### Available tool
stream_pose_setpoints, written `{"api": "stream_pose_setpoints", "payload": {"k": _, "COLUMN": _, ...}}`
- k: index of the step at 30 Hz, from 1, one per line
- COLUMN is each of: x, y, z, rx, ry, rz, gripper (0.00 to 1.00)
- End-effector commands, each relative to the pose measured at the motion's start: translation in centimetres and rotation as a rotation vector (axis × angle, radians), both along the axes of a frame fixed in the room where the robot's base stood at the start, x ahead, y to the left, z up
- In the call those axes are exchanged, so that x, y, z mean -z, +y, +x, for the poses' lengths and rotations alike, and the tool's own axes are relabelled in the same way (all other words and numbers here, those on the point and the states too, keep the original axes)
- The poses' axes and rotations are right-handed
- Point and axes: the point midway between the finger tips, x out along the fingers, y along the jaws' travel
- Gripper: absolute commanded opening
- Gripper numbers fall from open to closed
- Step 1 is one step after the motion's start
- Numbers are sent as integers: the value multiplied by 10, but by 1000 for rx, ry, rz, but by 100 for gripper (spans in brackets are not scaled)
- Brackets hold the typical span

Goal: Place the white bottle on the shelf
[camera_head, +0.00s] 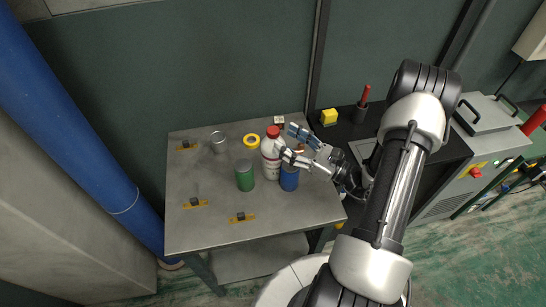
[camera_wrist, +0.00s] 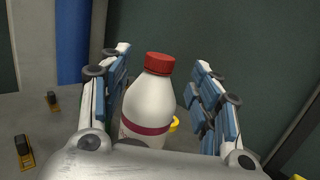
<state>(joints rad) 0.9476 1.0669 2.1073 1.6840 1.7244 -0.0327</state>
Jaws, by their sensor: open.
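The white bottle (camera_head: 269,158) with a red cap and a dark red band stands upright on the grey metal table (camera_head: 215,225). In the wrist view the bottle (camera_wrist: 150,105) stands between the two blue-padded fingers of my gripper (camera_wrist: 166,95), with a visible gap on each side. In the head view my gripper (camera_head: 289,142) reaches in from the right at the bottle's upper part. It is open, and one finger hides part of the bottle. The lower table shelf (camera_head: 262,258) shows under the tabletop; I cannot tell whether it is the task's shelf.
A green can (camera_head: 244,175) stands just left of the bottle and a blue can (camera_head: 289,179) just right. A yellow ring (camera_head: 251,141), a clear glass (camera_head: 217,142) and several yellow-black pieces lie around.

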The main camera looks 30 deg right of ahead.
Motion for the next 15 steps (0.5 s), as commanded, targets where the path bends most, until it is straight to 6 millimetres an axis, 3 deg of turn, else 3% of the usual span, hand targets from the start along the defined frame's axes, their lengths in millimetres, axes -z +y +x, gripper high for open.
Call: {"api": "stream_pose_setpoints", "payload": {"k": 15, "x": -7, "y": 27, "z": 47, "rx": -2, "ry": -1, "rz": -1, "gripper": 57}}
